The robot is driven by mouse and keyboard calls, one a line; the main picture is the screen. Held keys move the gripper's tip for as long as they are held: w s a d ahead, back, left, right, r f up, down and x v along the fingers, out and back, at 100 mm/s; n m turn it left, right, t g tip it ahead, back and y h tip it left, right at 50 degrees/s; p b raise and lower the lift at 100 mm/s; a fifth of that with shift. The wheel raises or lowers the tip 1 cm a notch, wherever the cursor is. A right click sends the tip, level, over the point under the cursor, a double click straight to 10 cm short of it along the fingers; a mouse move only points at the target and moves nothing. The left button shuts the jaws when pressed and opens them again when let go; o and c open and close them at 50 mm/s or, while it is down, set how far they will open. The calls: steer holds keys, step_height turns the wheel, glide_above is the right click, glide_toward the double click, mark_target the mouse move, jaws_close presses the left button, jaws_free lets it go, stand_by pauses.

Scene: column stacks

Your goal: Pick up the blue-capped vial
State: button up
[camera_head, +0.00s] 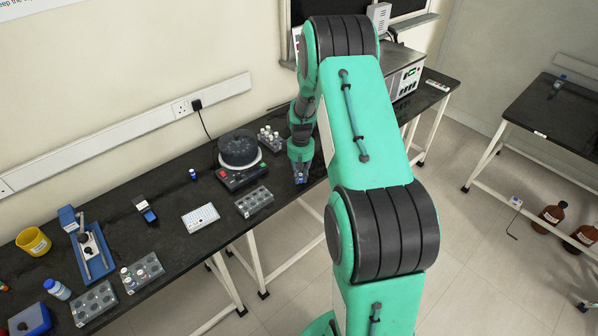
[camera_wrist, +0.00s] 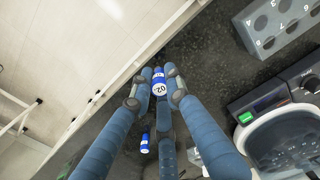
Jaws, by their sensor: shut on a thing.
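A second blue-and-white vial (camera_wrist: 145,143) shows lower in the wrist view, apart from the fingertips. Another small blue-capped vial (camera_head: 193,174) stands on the bench left of the centrifuge in the head view.
The round centrifuge (camera_head: 238,150) and a rack of white-capped vials (camera_head: 268,138) are close to my gripper. The bench edge (camera_wrist: 120,88) runs beside my fingers.

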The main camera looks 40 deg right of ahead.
steer(key=s+a+r+p, duration=0.1)
steer(key=s+a, duration=0.5)
steer(key=s, duration=0.4)
stand_by(0.8)
steer(key=w+a+r+n, duration=0.1)
steer(key=w+a, duration=0.1)
steer(key=a, duration=0.9)
steer(key=w+a+r+n, duration=0.1)
steer(key=w+a, duration=0.2)
steer(key=a, duration=0.8)
steer(key=w+a+n, duration=0.1)
steer(key=w+a, duration=0.1)
steer(key=a, duration=0.9)
steer(key=shift+w+a+r+b, duration=0.15)
steer(key=shift+w+r+b, duration=0.2)
steer(key=shift+w+r, duration=0.05)
steer(key=b, duration=0.2)
glide_above(201, 216)
steer(key=shift+a+f, duration=0.1)
steer(key=shift+f, duration=0.65)
